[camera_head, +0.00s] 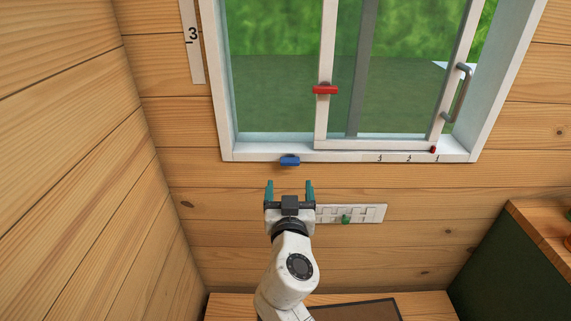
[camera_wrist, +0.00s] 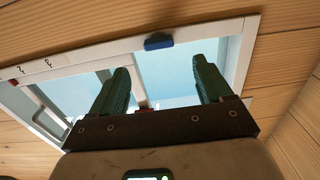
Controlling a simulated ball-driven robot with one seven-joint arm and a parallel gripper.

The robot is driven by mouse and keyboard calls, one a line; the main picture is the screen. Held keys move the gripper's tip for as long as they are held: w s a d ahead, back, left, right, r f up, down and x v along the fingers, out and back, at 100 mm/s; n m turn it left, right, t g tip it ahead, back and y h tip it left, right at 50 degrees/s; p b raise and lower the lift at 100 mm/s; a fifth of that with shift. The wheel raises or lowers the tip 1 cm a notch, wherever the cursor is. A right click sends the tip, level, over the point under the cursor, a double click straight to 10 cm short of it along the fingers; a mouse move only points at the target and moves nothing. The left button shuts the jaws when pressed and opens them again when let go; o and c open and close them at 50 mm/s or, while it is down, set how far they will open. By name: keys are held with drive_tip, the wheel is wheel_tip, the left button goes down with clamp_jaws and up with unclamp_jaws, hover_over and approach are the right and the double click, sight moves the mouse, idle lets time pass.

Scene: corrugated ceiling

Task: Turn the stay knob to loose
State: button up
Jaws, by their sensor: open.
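A blue knob (camera_head: 289,161) sits on the lower left edge of the white window frame; the wrist view shows it too (camera_wrist: 158,41). A red knob (camera_head: 325,90) sits across the left upright of the sliding sash. A green knob (camera_head: 346,219) is on a white slotted plate (camera_head: 374,213) on the wall. I cannot tell by looks which is the stay knob. My gripper (camera_head: 290,184) is open and empty, its teal fingers pointing at the wall just below the blue knob. In the wrist view, the fingers (camera_wrist: 162,72) stand apart with the blue knob beyond the gap.
The window sash has a grey handle (camera_head: 459,92) at right and a small red piece (camera_head: 433,149) near numbered marks on the sill. A ruler strip (camera_head: 192,40) hangs upper left. A wooden side wall stands left; a dark green cabinet (camera_head: 510,265) stands right.

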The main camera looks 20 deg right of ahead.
sight(290, 165)
drive_tip(key=p+x, duration=0.1)
drive_tip(key=x, duration=0.7)
drive_tip(key=shift+w+d, duration=0.15)
drive_tip(key=shift+w, duration=0.1)
drive_tip(key=shift+f, duration=0.1)
drive_tip(key=c, duration=1)
